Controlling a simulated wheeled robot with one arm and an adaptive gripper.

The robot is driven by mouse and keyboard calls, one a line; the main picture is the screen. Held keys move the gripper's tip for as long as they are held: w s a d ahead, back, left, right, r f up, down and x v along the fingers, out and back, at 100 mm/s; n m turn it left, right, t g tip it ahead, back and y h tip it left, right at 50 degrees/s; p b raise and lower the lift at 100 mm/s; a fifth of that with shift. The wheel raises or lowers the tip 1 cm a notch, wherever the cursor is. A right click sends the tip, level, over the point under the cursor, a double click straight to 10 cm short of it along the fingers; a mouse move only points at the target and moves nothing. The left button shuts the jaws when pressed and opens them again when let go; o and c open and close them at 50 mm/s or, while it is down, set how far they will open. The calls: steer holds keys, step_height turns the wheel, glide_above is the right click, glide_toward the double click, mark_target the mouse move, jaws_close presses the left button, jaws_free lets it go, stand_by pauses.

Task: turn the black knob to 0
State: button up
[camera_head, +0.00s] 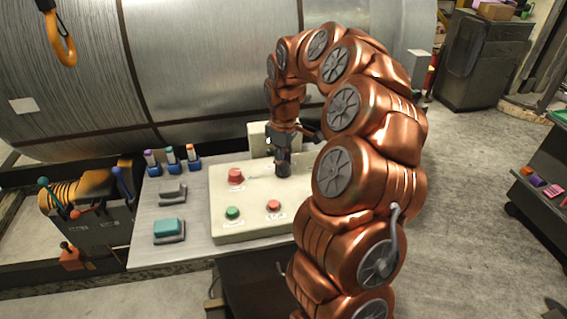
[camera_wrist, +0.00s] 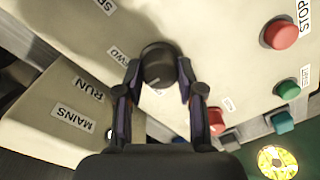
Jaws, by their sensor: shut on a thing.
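The black knob (camera_wrist: 158,64) stands on a cream control panel (camera_wrist: 228,50). My gripper (camera_wrist: 158,78) is shut on the knob from above, with one finger on each side of it. A short pale mark shows on the knob's side near the bottom of the wrist view. A label that reads like "FWD" lies beside the knob; a 0 mark is not readable.
The panel carries a large red button (camera_head: 236,175), a green button (camera_head: 232,212) and a smaller red button (camera_head: 273,205). A second cream box (camera_wrist: 60,115) bears RUN and MAINS labels. A teal block (camera_head: 168,228) lies to the left. A large metal drum (camera_head: 215,60) stands behind.

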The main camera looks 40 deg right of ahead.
stand_by(0.3)
steer(key=o, duration=1.1)
steer(key=shift+o, duration=0.2)
steer(key=shift+r, duration=0.1)
step_height(320, 180, up, 12)
steer(key=shift+d, duration=0.2)
steer(key=shift+w+a, duration=0.1)
